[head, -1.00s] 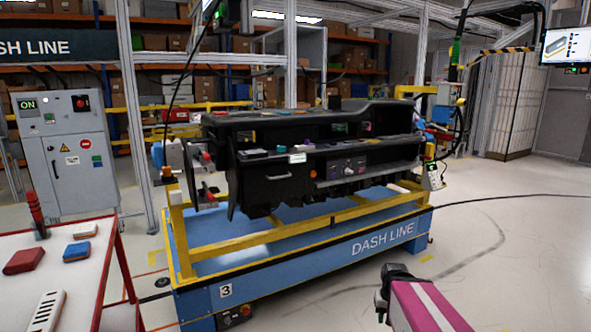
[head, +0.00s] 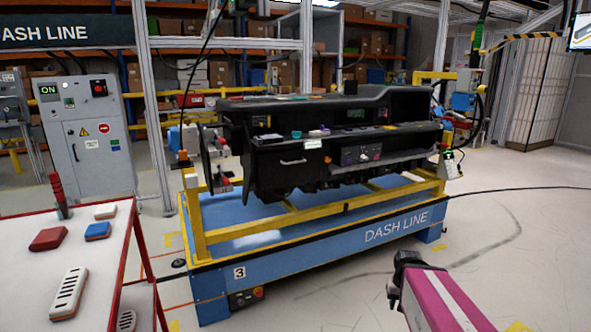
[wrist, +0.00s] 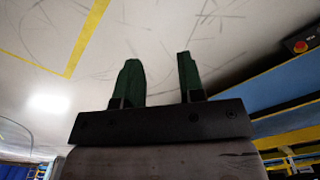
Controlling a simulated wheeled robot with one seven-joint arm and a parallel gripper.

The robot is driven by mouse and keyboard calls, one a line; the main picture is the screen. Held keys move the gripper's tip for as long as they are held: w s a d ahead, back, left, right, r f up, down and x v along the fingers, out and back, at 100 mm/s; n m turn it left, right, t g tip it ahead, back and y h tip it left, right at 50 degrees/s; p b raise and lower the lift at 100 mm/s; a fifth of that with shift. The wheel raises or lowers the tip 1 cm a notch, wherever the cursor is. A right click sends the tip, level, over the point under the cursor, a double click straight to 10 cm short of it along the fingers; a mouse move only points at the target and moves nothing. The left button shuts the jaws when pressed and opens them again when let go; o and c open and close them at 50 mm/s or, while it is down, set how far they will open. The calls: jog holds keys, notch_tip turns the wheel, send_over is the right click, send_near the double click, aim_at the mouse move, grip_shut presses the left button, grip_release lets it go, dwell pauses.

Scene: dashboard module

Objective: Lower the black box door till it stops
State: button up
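The black dashboard module (head: 345,107) rests on a yellow and blue cart. On its front left is a black box door (head: 285,173) with a light bar handle (head: 293,161). The door looks upright and flush with the box front, though the dark surfaces make its exact angle hard to tell. My gripper (head: 398,272) is at lower right in the head view, well apart from the dashboard. In the wrist view, my gripper (wrist: 158,66) has two green fingers spread apart with nothing between them, above the floor.
The blue cart base (head: 330,251) and its yellow frame (head: 270,226) stand between me and the dashboard. A red-edged white table (head: 115,240) with several small items is at left. A grey control cabinet (head: 90,150) stands behind it.

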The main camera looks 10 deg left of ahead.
aim_at(293, 163)
jog(key=shift+w, duration=0.1)
jog(key=w+a+r+n+t, duration=0.4)
jog(key=w+a, duration=0.1)
jog(key=w, duration=0.4)
jog(key=w+a+r+n+t, duration=0.3)
jog(key=w+a+r+t, duration=0.15)
jog(key=w, duration=0.45)
jog(key=w+a+r+n+t, duration=0.4)
jog(key=w+a, duration=0.1)
jog(key=w, duration=0.5)
jog(key=w+a+r+n+t+y, duration=0.25)
jog(key=a+r+n+y, duration=0.4)
jog(key=a+r, duration=0.4)
jog(key=w+a+r+n+t+y, duration=0.1)
jog(key=w+a+r+n+y, duration=0.2)
jog(key=a+r+n+y, duration=0.75)
jog(key=w+a+m+h, duration=0.1)
jog(key=w+a, duration=0.1)
jog(key=a, duration=0.1)
jog(key=w+a+h, duration=0.2)
jog(key=w+a, duration=0.1)
jog(key=w+a+f+m+h, duration=0.1)
jog(key=w+a, duration=0.2)
jog(key=shift+a+m+h, duration=0.15)
jog(key=shift+m+h, duration=0.15)
jog(key=shift+h, duration=0.1)
grip_shut()
